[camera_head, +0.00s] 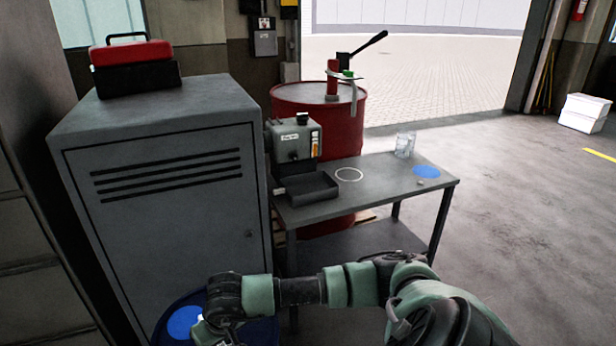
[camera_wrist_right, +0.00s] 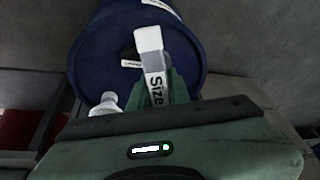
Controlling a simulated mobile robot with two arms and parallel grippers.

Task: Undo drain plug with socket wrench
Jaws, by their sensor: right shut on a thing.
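My right gripper (camera_head: 205,328) reaches down at the lower left of the head view, above a dark blue drum beside the grey cabinet. In the right wrist view it is shut on a pale, narrow item (camera_wrist_right: 152,68) printed "Size", with a white block-like end. I cannot tell whether this is the socket wrench. The blue drum (camera_wrist_right: 92,52) lies beyond it, with a small dark part and white labels on its face, partly hidden by the held item. I cannot make out the drain plug. My left gripper is not in view.
A metal table (camera_head: 320,205) carries a dark tray (camera_head: 306,188), a glass jar (camera_head: 404,145) and a blue disc (camera_head: 426,171). A red drum (camera_head: 345,130) stands behind.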

